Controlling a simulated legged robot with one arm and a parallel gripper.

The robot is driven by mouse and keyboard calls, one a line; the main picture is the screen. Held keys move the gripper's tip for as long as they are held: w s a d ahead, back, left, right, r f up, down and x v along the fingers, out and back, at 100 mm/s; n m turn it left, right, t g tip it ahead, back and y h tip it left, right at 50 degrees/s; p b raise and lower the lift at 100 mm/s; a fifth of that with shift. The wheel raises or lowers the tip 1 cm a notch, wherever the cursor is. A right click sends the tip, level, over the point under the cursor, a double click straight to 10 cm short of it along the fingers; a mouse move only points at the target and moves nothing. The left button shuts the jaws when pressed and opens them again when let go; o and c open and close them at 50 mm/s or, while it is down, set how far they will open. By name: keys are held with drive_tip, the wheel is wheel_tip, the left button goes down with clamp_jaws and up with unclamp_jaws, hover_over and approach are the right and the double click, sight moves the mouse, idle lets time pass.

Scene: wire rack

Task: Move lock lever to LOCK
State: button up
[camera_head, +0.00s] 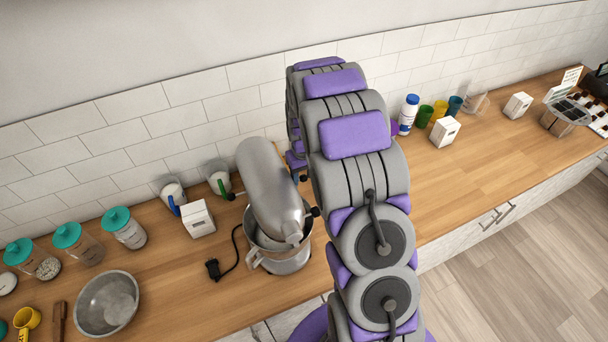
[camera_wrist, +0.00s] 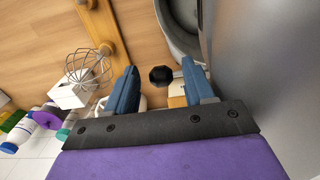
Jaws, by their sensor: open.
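The silver stand mixer (camera_head: 270,185) stands on the counter to the left of my arm, with its bowl (camera_head: 278,262) below the head. In the wrist view the mixer's grey metal body (camera_wrist: 270,70) fills the right side. A black faceted knob (camera_wrist: 161,76), probably the end of the lock lever, shows between my fingers. My gripper (camera_wrist: 160,64) is open, with one blue finger on each side of the knob; I cannot tell whether either touches it. The LOCK marking is not readable.
A wire whisk (camera_wrist: 88,65) and a white box (camera_wrist: 75,92) show left of my fingers in the wrist view. A black cord (camera_head: 230,255) lies left of the mixer. A metal bowl (camera_head: 92,313) and lidded jars stand further left. The counter (camera_head: 480,160) right of my arm has free room.

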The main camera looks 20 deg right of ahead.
sight(304, 176)
wheel_tip(304, 176, up, 17)
drive_tip(key=b, duration=0.2)
drive_tip(key=shift+r, duration=0.2)
drive_tip(key=shift+w, duration=0.1)
drive_tip(key=s+a+f+b, duration=0.4)
drive_tip(key=s+f+b, duration=0.2)
drive_tip(key=s, duration=0.6)
drive_tip(key=s+a+f+g+b, duration=0.1)
drive_tip(key=s+a+f+b, duration=0.2)
drive_tip(key=s, duration=1)
drive_tip(key=s+a+f+b, duration=0.4)
drive_tip(key=s+f+b, duration=0.4)
drive_tip(key=s+b, duration=0.2)
drive_tip(key=shift+s+a+f+g, duration=0.3)
drive_tip(key=shift+s+f+g, duration=0.1)
drive_tip(key=shift+s, duration=0.75)
